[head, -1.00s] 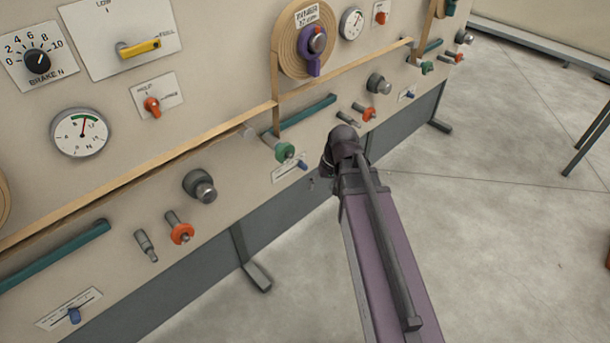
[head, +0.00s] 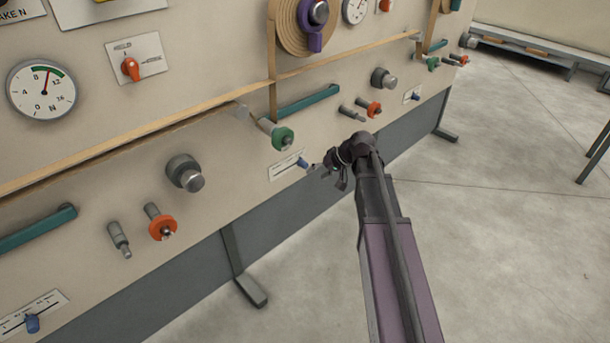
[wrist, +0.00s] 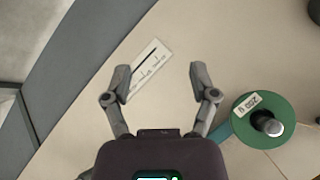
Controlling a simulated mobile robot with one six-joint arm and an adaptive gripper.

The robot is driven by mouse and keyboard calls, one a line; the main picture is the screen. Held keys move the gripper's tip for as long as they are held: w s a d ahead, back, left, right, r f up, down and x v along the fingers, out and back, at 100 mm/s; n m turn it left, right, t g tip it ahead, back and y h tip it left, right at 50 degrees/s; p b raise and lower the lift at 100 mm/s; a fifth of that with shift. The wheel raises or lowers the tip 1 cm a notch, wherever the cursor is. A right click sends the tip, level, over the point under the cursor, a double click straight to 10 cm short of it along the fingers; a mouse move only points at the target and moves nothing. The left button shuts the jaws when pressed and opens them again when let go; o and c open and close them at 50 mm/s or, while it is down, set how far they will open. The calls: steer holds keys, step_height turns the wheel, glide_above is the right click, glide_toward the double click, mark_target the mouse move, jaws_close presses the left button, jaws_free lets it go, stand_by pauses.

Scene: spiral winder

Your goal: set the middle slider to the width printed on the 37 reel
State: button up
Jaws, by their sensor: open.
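The middle slider has a blue knob (head: 304,163) at the right end of a white scale plate (head: 284,166), low on the panel. My gripper (head: 328,172) is just right of the knob in the head view, apart from the panel as far as I can tell. In the wrist view the scale plate (wrist: 151,66) shows ahead between the spread, empty fingers of my gripper (wrist: 160,74). The knob is not visible there. The scale print is too small to read. A tan reel (head: 294,38) with a purple hub is cut off at the top; no number shows on it.
A green disc (head: 282,138) sticks out above the slider; in the wrist view it (wrist: 264,120) is right of my fingers, with a small printed tag. A grey knob (head: 185,173) and an orange knob (head: 162,228) protrude at left.

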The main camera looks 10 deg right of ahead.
steer(key=w+d+f+t+y+b, duration=0.2)
steer(key=w+d+f+y+b, duration=0.15)
steer(key=w+f+b, duration=0.6)
steer(key=m+t+y+b, duration=0.1)
steer(key=t+b, duration=0.3)
steer(key=b, duration=0.8)
glide_toward(308, 165)
steer(key=shift+v, duration=1.2)
steer(key=shift+w+a+r, duration=0.1)
steer(key=b+x, duration=0.3)
steer(key=x, duration=1)
steer(key=shift+w+a, duration=0.1)
steer(key=shift+a, duration=0.1)
jaws_close()
